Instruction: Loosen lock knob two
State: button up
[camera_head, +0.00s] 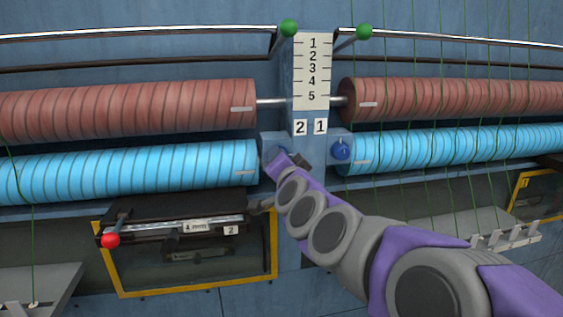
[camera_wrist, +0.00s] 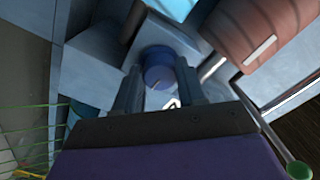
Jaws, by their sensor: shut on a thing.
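The number plates 2 (camera_head: 300,127) and 1 (camera_head: 320,126) sit side by side on the central post below the scale. My gripper (camera_head: 275,160) is at the left block below plate 2. In the head view it hides the knob there. In the wrist view, the blue lock knob two (camera_wrist: 158,66) sits between the two fingers of my gripper (camera_wrist: 158,78), which are shut on it. The knob's turn angle is hard to tell. The other blue knob (camera_head: 341,149), below plate 1, is free on the right block.
Brown rollers (camera_head: 130,108) and light blue rollers (camera_head: 130,171) flank the post. A yellow-framed window (camera_head: 274,245) with a red-knobbed lever (camera_head: 110,240) is below left. Green-knobbed levers (camera_head: 289,27) are above. Green yarns run down on the right.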

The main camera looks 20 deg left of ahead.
jog(key=m, duration=0.5)
jog(key=m+b, duration=0.1)
jog(key=m, duration=0.5)
jog(key=shift+d+r, duration=0.1)
jog(key=shift+r, duration=0.1)
jog(key=shift+m, duration=0.4)
jog(key=o, duration=1.1)
jog(key=shift+f, duration=0.15)
jog(key=v, duration=1.7)
jog(key=shift+s, duration=0.15)
